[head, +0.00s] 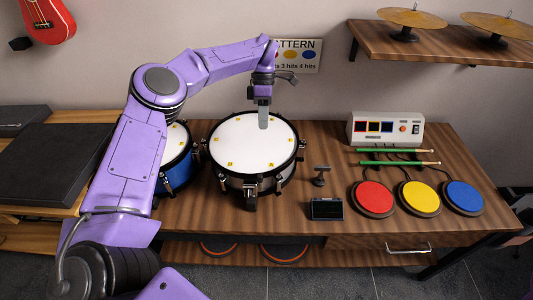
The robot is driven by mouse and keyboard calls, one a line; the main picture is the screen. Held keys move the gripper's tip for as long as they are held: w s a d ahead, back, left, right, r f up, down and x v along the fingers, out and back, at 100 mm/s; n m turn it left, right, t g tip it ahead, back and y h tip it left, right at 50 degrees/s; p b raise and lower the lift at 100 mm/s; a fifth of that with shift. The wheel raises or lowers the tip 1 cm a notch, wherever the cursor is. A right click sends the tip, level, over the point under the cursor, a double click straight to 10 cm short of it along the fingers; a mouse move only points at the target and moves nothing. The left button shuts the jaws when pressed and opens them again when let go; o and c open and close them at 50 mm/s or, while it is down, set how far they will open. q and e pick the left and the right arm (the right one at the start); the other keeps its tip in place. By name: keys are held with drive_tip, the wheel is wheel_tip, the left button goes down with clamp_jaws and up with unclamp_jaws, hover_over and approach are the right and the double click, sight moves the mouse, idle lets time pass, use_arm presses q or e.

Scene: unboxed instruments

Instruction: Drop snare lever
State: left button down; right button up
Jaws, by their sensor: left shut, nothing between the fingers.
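A snare drum (240,158) with a white head, a dark rim and small yellow marks stands upright on the wooden table. A black fitting (251,196) sticks out at the front of its shell; it may be the snare lever, but I cannot tell its position. My left gripper (263,126) is shut and empty, pointing down over the far right part of the drum head. I cannot tell whether its tips touch the head. My right gripper is not in view.
A blue drum (181,170) stands left, partly behind my left arm. Right of the snare are a small black stand (320,177), a dark box (327,208), red (374,197), yellow (419,197) and blue (464,196) pads, green drumsticks (400,163) and a control box (386,130).

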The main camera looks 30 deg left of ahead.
use_arm(q)
drive_tip(key=s, duration=0.3)
drive_tip(key=p, duration=0.2)
approach(259, 169)
drive_tip(key=f, duration=0.1)
drive_tip(key=w+a+f, duration=0.1)
drive_tip(key=f, duration=0.1)
drive_tip(key=shift+w, duration=0.25)
drive_tip(key=shift+s+d+f+p, duration=0.2)
drive_tip(key=shift+s+f+p, duration=0.05)
drive_tip(key=shift+s+f, duration=0.3)
drive_tip(key=shift+s+d+f+p, duration=0.2)
drive_tip(key=shift+s+f+p, duration=0.05)
drive_tip(key=shift+s+f, duration=0.25)
drive_tip(key=shift+s+d+p, duration=0.6)
drive_tip(key=shift+s+p, duration=0.1)
drive_tip(key=shift+s, duration=0.15)
drive_tip(key=shift+s+d+f, duration=0.25)
drive_tip(key=shift+s+d, duration=0.1)
drive_tip(key=shift+s, duration=0.15)
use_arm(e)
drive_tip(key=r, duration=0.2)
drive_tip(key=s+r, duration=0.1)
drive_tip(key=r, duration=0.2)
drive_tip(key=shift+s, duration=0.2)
use_arm(q)
drive_tip(key=shift+w+f, duration=0.1)
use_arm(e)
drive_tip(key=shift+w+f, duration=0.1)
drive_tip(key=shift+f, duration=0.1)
